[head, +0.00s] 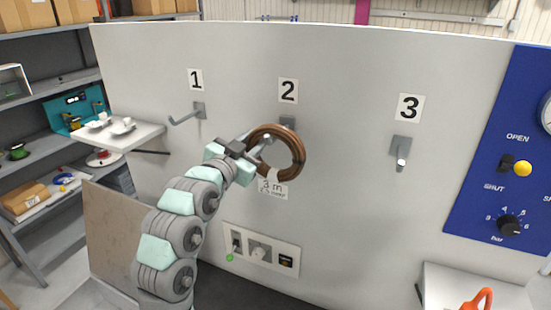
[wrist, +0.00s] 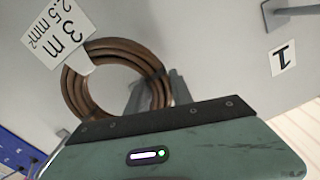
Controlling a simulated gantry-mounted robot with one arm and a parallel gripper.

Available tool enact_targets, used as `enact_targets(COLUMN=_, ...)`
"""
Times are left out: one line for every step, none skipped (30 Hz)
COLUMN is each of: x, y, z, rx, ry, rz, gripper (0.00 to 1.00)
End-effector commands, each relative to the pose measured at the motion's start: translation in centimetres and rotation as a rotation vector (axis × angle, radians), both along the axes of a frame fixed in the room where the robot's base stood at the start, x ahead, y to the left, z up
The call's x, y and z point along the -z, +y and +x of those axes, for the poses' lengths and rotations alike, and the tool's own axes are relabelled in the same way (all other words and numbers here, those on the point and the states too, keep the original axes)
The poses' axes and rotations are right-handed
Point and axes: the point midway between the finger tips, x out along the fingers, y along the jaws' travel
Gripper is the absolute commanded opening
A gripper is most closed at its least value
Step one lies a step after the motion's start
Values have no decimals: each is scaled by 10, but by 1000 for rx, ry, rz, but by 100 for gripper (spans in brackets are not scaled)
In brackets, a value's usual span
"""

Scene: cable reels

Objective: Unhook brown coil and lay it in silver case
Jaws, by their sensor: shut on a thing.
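The brown coil (head: 298,155) hangs upright at the wall hook (head: 287,122) under the number 2, with a white tag (head: 273,186) reading "3 m" at its lower left. Whether the coil still rests on the hook is hidden. My gripper (head: 262,146) is at the coil's left side and is shut on its ring. In the wrist view the coil (wrist: 76,92) lies beyond the gripper body, with its tag (wrist: 58,32) at upper left; the fingers are mostly hidden there. I cannot make out a silver case in either view.
Empty hooks stick out under number 1 (head: 186,116) and number 3 (head: 401,155). A white wall shelf (head: 140,134) with small items is at left. A blue panel (head: 505,150) with knobs is at right, above a ledge (head: 450,285) with an orange-handled thing (head: 480,299). A socket plate (head: 262,250) sits below the coil.

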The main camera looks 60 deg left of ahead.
Motion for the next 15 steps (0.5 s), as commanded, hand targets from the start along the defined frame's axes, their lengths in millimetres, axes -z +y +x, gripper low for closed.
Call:
enact_targets(x=0, y=1, z=-1, rx=-2, ry=0, rz=0, gripper=0)
enact_targets(x=0, y=1, z=-1, rx=-2, ry=0, rz=0, gripper=0)
enact_targets(x=0, y=1, z=-1, rx=-2, ry=0, rz=0, gripper=0)
enact_targets(x=0, y=1, z=-1, rx=-2, ry=0, rz=0, gripper=0)
enact_targets(x=0, y=1, z=-1, rx=-2, ry=1, rz=1, gripper=0)
enact_targets(x=-1, y=1, z=-1, rx=-2, ry=1, rz=1, gripper=0)
enact_targets(x=-1, y=1, z=-1, rx=-2, ry=1, rz=1, gripper=0)
enact_targets(x=-2, y=1, z=-1, rx=-2, ry=1, rz=1, gripper=0)
enact_targets(x=-3, y=1, z=-1, rx=-2, ry=1, rz=1, gripper=0)
enact_targets(x=-4, y=1, z=-1, rx=-2, ry=0, rz=1, gripper=0)
enact_targets(x=-5, y=0, z=-1, rx=-2, ry=0, rz=1, gripper=0)
enact_targets(x=-7, y=0, z=0, rx=-2, ry=-1, rz=2, gripper=0)
enact_targets(x=-8, y=0, z=0, rx=-1, ry=0, rz=2, gripper=0)
enact_targets(x=-9, y=0, z=0, rx=-1, ry=0, rz=2, gripper=0)
enact_targets(x=-11, y=0, z=0, rx=-1, ry=0, rz=2, gripper=0)
